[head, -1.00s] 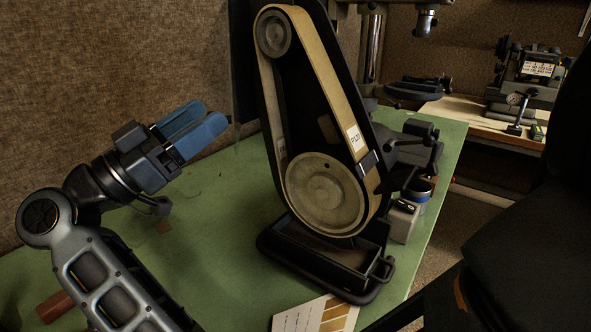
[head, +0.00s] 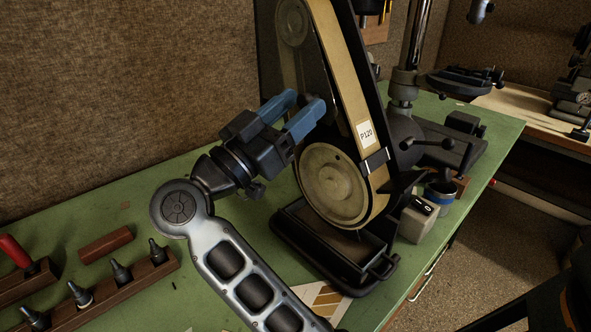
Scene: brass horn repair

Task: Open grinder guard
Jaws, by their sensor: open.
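The belt grinder (head: 374,202) stands upright on the green bench, with a tan belt marked P120 and a large lower wheel (head: 333,186). A dark, seemingly see-through panel (head: 268,60) shows at its upper left, over the dim upper wheel (head: 292,22); it may be the guard, but I cannot tell whether it is open. The grinder's top is cut off by the picture edge. My gripper (head: 307,99) is open and empty, its blue fingers pointing up and right. The fingers overlap the grinder's left side in the picture; I cannot tell whether they touch it.
The green bench (head: 125,235) holds a wooden rack (head: 115,292) with several dark tools and a red handle (head: 14,250) at left. A wood block (head: 104,244) lies nearby. Sanding sheets (head: 322,300) lie at the front. A grey switch box (head: 418,220) and a round tin (head: 441,194) stand right of the grinder.

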